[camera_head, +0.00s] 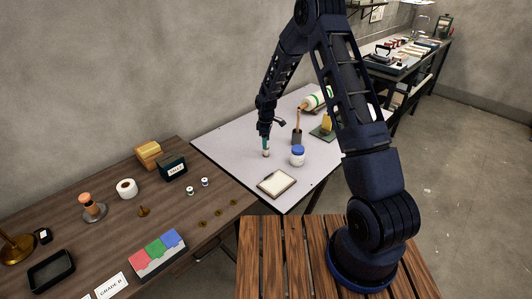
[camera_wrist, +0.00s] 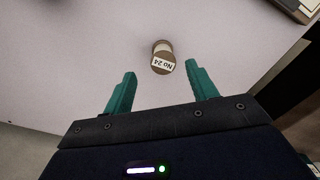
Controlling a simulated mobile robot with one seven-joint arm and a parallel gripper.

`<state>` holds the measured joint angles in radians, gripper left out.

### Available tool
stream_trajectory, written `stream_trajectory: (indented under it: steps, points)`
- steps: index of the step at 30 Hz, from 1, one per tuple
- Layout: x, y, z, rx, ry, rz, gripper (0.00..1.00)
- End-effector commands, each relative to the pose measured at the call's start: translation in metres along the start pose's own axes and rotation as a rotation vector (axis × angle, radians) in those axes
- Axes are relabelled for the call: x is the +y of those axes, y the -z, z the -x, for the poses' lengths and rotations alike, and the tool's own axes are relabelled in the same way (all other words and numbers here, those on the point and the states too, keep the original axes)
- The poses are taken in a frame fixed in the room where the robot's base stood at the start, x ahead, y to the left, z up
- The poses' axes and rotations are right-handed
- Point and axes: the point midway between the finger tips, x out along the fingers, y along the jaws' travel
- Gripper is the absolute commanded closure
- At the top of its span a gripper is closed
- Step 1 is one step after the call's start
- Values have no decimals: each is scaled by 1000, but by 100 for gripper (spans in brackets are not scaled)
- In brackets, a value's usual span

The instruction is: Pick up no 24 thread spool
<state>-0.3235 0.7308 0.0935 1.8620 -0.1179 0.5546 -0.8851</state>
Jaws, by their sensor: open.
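The No 24 thread spool (camera_wrist: 163,58) is a small brown and pale spool with a white label reading "No 24". In the wrist view it stands on the pale table top, ahead of and between my two teal fingers. My gripper (camera_wrist: 155,85) is open and empty, with its fingers spread wider than the spool. In the head view my gripper (camera_head: 265,142) points down just above the spool (camera_head: 266,153), close to the pale table (camera_head: 228,140). The spool's lower side is hidden in the wrist view.
A white jar with a blue lid (camera_head: 297,156) and a dark cup with a stick (camera_head: 297,137) stand right of the spool. A framed pad (camera_head: 277,183) lies nearer the front edge. A brown table (camera_head: 120,215) with several small items is to the left.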

Motion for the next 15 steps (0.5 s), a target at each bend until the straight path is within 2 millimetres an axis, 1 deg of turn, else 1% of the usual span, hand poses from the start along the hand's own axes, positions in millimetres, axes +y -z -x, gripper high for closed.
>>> stream_trajectory:
  steps: [1, 8, 15]
  points:
    - [0, 0, -5, -1, 1, 0, 42]
    - [-2, -1, -19, -1, 1, -1, 42]
    - [-5, -2, -51, -2, 1, -1, 42]
